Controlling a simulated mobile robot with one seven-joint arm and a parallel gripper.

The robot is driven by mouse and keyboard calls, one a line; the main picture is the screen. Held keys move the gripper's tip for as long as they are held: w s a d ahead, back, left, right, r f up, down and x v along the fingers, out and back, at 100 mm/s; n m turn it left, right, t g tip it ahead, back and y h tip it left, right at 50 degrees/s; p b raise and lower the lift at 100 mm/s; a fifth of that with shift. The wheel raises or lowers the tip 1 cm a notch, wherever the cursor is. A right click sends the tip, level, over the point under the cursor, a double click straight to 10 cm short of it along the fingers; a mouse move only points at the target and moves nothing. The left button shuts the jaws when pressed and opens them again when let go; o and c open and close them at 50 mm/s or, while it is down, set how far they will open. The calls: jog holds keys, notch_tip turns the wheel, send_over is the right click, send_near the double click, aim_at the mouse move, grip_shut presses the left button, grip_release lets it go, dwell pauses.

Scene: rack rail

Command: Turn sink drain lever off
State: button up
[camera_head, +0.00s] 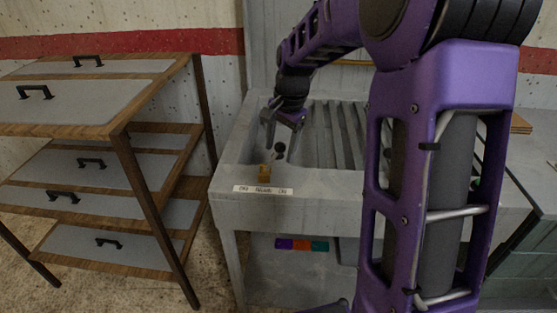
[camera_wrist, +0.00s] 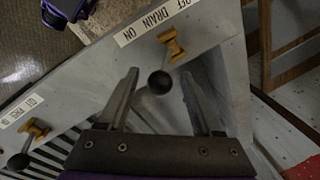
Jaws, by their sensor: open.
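The drain lever has a black ball knob (camera_wrist: 160,82) and a brass-coloured base (camera_wrist: 172,45) beside a white DRAIN label (camera_wrist: 150,24) with ON and OFF marks. In the head view its knob (camera_head: 279,147) stands above the brass base (camera_head: 264,174) at the front of the grey sink (camera_head: 225,176). My gripper (camera_wrist: 160,73) is open, its fingers on either side of the knob in the wrist view. In the head view my gripper (camera_head: 283,140) is over the sink's front left part, close to the knob. I cannot tell whether a finger touches it.
A second lever with a black knob (camera_wrist: 19,161) and its own label (camera_wrist: 20,112) sits on the same rim in the wrist view. A wood-and-grey drawer rack (camera_head: 127,130) stands left of the sink. Ribbed drainboard (camera_head: 345,135) lies to the right.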

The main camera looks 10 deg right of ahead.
aim_at(273, 159)
jog(key=shift+w+a+f, duration=0.1)
jog(key=shift+w+f, duration=0.05)
jog(key=shift+f, duration=0.8)
jog(key=shift+w+a+f, duration=0.1)
jog(key=shift+f, duration=0.8)
grip_shut()
